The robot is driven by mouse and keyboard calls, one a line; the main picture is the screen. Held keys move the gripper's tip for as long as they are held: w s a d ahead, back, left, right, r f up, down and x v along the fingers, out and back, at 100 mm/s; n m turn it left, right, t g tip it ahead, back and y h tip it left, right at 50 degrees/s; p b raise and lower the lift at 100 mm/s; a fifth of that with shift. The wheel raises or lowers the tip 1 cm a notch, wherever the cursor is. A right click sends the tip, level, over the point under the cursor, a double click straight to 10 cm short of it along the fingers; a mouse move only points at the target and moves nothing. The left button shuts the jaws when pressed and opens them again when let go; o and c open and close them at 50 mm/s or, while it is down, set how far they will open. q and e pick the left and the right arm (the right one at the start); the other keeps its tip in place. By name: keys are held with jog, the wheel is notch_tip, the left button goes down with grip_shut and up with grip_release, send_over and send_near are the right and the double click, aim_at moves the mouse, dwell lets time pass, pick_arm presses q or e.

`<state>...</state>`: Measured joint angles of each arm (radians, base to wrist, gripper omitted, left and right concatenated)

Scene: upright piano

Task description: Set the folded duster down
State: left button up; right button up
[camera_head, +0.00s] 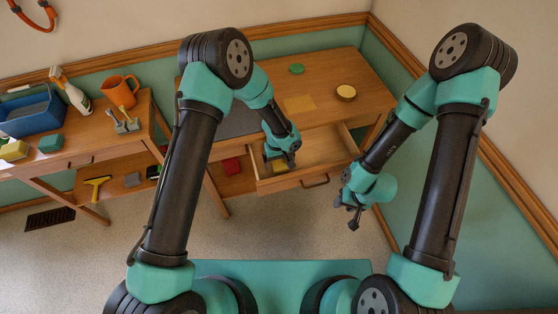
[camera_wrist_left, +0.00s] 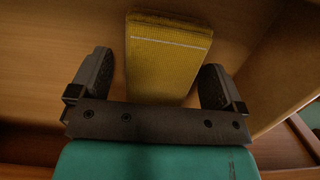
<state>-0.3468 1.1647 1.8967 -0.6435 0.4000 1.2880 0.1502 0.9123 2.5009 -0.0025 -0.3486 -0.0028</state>
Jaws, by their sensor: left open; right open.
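The folded duster (camera_wrist_left: 168,62) is a yellow ribbed cloth with a pale stitched line. In the left wrist view it lies between the two fingers of my left gripper (camera_wrist_left: 156,66), with visible gaps on both sides. The left gripper is open, low inside the pulled-out drawer (camera_head: 325,150) of the desk. In the head view only a little yellow of the duster (camera_head: 280,168) shows below the gripper. It appears to rest on the drawer floor. My right gripper (camera_head: 355,214) is open and empty, in front of the desk to the right of the drawer.
The desk top (camera_head: 325,75) holds a green disc (camera_head: 297,69), a round wooden-rimmed item (camera_head: 346,92) and a flat yellowish square (camera_head: 299,104). A red item (camera_head: 232,166) sits on the shelf below. The left table holds a blue bin (camera_head: 35,112), spray bottle (camera_head: 72,93) and orange mug (camera_head: 119,91).

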pick_arm(q)
notch_tip(320, 180, up, 12)
jog(key=w, duration=0.1)
jog(key=shift+w+a, duration=0.25)
jog(key=shift+w, duration=0.1)
